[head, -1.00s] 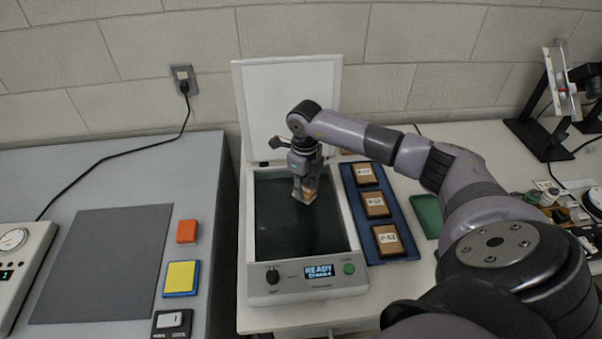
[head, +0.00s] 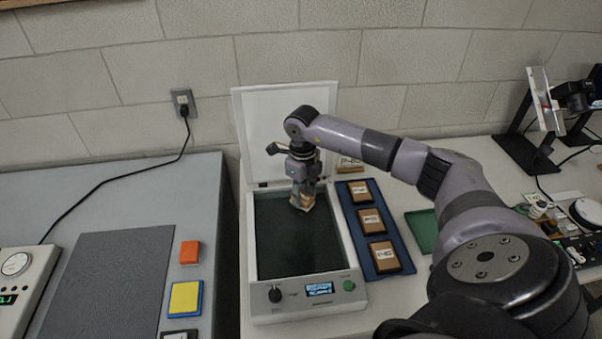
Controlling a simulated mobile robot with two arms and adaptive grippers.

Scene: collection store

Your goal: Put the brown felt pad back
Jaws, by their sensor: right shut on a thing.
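My right gripper (head: 303,192) points down over the dark glass of the flatbed scanner (head: 262,312), towards its back. It is shut on a small brown-and-pale piece (head: 308,202). The fingers hide part of this piece, and I cannot tell whether it is the felt pad or whether it touches the glass. Three brown blocks with white labels lie in a row in the blue tray (head: 352,225) right of the scanner: back (head: 355,199), middle (head: 365,228) and front (head: 377,263). Another brown labelled piece (head: 350,168) shows behind the tray. My left gripper is not in view.
The scanner's white lid (head: 258,125) stands open against the wall. A green tray (head: 421,229) lies partly behind my right arm. On the left bench are a grey mat (head: 115,280), an orange block (head: 190,252) and a yellow-and-blue pad (head: 186,297). A stand (head: 530,130) is far right.

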